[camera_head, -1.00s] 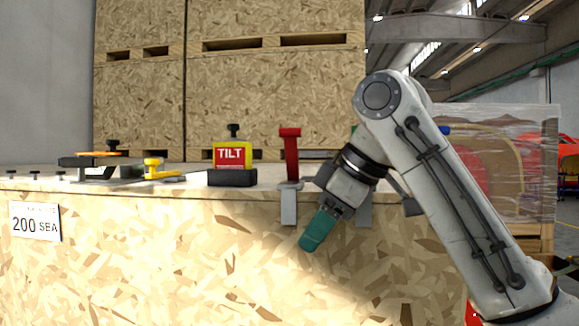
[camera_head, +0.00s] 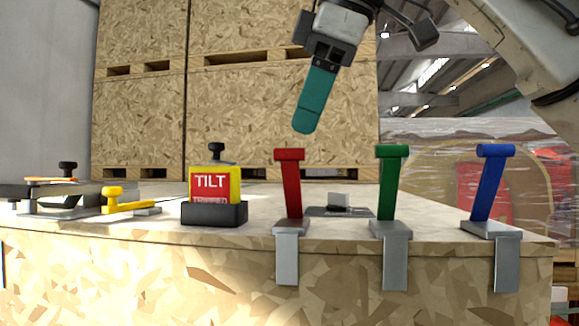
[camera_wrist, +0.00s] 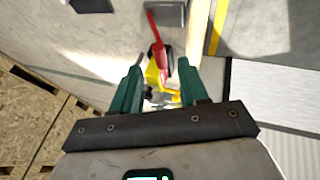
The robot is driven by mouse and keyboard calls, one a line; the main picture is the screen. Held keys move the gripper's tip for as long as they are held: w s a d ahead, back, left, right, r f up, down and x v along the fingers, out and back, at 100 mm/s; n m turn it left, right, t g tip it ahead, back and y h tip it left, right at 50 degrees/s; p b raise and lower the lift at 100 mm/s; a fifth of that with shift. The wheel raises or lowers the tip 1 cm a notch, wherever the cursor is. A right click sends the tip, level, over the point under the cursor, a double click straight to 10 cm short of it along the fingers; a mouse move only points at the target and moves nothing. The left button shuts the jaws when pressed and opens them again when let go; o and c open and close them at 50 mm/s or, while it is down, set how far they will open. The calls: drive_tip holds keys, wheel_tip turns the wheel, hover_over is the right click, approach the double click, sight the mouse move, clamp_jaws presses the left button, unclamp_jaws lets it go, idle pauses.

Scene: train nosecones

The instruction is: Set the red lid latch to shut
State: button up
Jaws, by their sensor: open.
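The red lid latch (camera_head: 289,185) is a red lever with a wider top on a grey bracket (camera_head: 287,260) clamped over the crate's front edge. Its lever stands nearly upright, leaning slightly left. My gripper (camera_head: 306,125), with teal fingers, is above the red latch and apart from it. In the wrist view the two fingers of my gripper (camera_wrist: 160,66) are spread with nothing held between them. The red lever (camera_wrist: 155,38) shows beyond the fingertips there, pointing down toward the gap. In the head view one finger hides the other.
A green lever (camera_head: 391,182) and a blue lever (camera_head: 490,182) stand to the right on similar brackets. A yellow TILT box (camera_head: 213,185) is left of the red latch. A yellow handle (camera_head: 125,205) lies farther left. Stacked wooden crates (camera_head: 280,110) rise behind.

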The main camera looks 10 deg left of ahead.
sight(289, 167)
drive_tip(key=p+x, duration=0.1)
drive_tip(key=x, duration=0.7)
drive_tip(key=shift+w+a+f, duration=0.15)
drive_tip(key=shift+a+f, duration=0.05)
drive_tip(key=shift+f, duration=0.15)
clamp_jaws()
